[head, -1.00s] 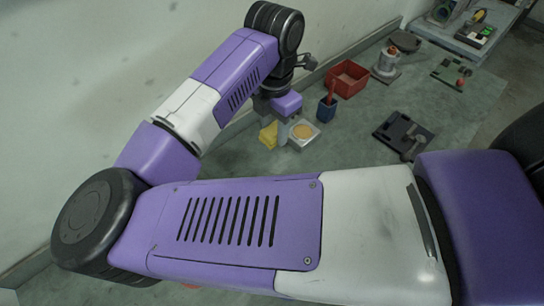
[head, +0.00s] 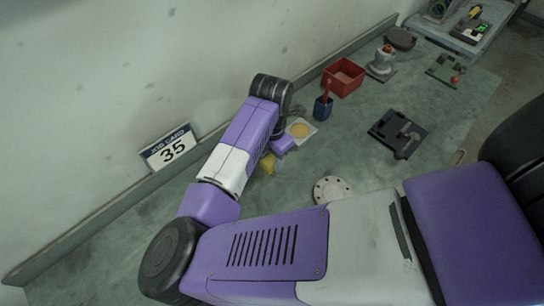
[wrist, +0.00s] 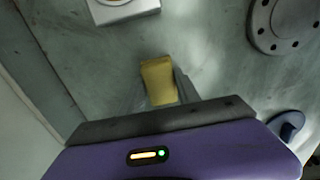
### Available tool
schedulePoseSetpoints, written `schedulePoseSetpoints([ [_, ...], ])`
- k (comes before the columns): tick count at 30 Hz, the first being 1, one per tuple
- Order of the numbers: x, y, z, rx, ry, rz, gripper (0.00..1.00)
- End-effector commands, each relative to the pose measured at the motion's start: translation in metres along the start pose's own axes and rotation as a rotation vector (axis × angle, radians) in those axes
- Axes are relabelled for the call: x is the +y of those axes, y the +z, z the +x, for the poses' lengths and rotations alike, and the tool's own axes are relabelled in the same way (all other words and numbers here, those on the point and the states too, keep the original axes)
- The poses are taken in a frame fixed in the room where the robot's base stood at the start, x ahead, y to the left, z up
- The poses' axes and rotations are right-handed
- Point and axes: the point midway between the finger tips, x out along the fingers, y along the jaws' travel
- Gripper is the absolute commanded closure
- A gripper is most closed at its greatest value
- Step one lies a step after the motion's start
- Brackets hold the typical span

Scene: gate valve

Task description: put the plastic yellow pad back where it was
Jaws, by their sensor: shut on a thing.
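The yellow pad (wrist: 158,82) is a small block held between the fingers of my gripper (wrist: 157,92) in the wrist view. In the head view the pad (head: 268,164) shows below my purple wrist, partly hidden by it. My gripper is shut on the pad, over the grey-green bench (head: 110,245). I cannot tell whether the pad touches the bench.
A white square holder with a tan disc (head: 301,130) lies close beyond the gripper. A round flange (head: 332,190) lies to the right. Further back are a blue cup (head: 323,107), red bin (head: 343,78) and black fixture (head: 398,133). A job card (head: 170,148) stands by the wall.

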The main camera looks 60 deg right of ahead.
Motion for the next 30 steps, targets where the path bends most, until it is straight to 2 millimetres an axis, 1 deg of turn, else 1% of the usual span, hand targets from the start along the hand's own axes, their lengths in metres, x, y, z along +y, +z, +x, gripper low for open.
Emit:
schedulePoseSetpoints([
  [8, 0.0, 0.0, 0.004, 0.0, 0.0, 0.0, 0.99],
  [9, 0.0, 0.0, 0.003, -0.001, -0.001, 0.0, 0.55],
  [11, 0.0, 0.0, 0.002, -0.001, -0.001, 0.0, 0.43],
  [12, 0.0, 0.0, 0.002, -0.001, -0.001, 0.0, 0.39],
  [20, 0.0, 0.0, 0.002, 0.0, -0.001, 0.0, 0.39],
  [25, 0.001, 0.0, -0.004, 0.0, 0.001, 0.0, 0.39],
  [28, 0.001, 0.0, -0.018, 0.0, 0.004, 0.001, 0.39],
  [30, 0.001, 0.0, -0.031, 0.001, 0.005, 0.003, 0.39],
])
